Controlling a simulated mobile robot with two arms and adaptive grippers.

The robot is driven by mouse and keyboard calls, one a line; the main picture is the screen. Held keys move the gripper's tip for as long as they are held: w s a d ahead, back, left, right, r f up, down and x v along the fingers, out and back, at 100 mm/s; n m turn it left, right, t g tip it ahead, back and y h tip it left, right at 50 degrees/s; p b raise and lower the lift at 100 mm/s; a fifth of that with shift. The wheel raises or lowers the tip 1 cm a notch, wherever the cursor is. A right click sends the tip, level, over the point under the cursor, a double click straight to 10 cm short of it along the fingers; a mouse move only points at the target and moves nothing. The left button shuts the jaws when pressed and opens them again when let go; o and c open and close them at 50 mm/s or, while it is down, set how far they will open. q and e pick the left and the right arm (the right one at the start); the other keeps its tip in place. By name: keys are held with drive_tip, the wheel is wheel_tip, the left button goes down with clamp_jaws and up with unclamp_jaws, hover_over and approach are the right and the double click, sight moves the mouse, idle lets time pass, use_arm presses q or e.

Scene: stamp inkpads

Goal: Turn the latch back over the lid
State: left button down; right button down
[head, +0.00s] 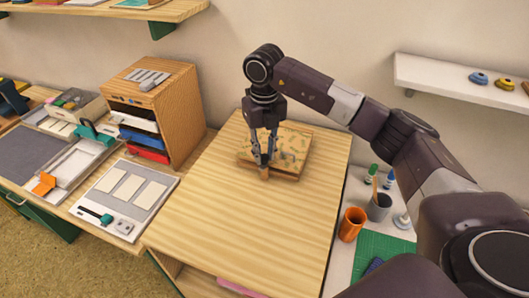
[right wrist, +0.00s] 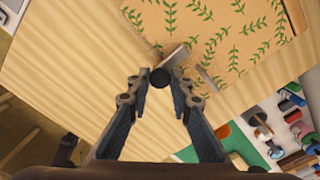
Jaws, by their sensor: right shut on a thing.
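A flat wooden box with a leaf-patterned lid (head: 290,142) sits on the wooden table; the lid (right wrist: 245,35) fills the upper right of the right wrist view. My right gripper (head: 265,160) reaches down at the lid's front edge. In the right wrist view its fingertips (right wrist: 160,80) close around a dark round knob (right wrist: 160,77), which appears to belong to the latch. A thin grey-brown strip (right wrist: 174,57) runs from beside the knob toward the lid. The fingers hide part of the latch, so its exact angle is unclear. My left gripper is not in view.
The wooden tabletop (head: 235,225) is clear around the box. A drawer unit (head: 165,105) and a stamp tray (head: 125,195) stand to the left. An orange cup (head: 351,224), a grey cup (head: 379,207) and a green mat (head: 375,250) lie to the right.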

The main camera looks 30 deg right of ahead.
sight(264, 156)
drive_tip(key=shift+w+r, duration=0.1)
drive_tip(key=c, duration=1.7)
unclamp_jaws()
drive_tip(key=shift+c, duration=0.2)
wheel_tip(264, 156, up, 12)
